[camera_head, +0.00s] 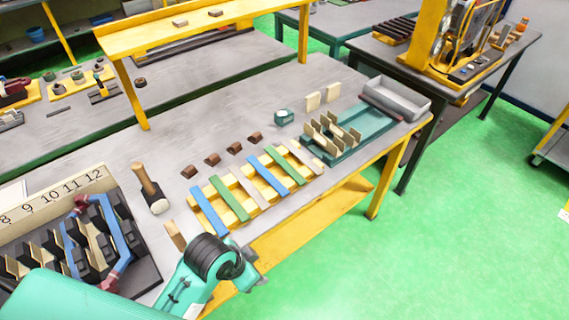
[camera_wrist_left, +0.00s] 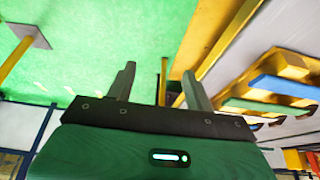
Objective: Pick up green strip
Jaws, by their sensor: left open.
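Two green strips, a nearer one (camera_head: 228,198) and a farther one (camera_head: 285,165), lie in a row across a yellow rack (camera_head: 238,190) on the grey table, alternating with blue and tan strips. In the left wrist view a green strip (camera_wrist_left: 268,107) and a blue strip (camera_wrist_left: 285,88) show at the right, off to the side of the fingers. My left gripper (camera_wrist_left: 158,85) is open with nothing between its fingers, over the green floor beside the table's yellow edge. In the head view my left wrist hangs near the table's front edge, and the fingers are mostly hidden. My right gripper is not in view.
Several brown blocks (camera_head: 212,159) line the rack's far side. A teal tray (camera_head: 350,140) with upright tan plates is at the right.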

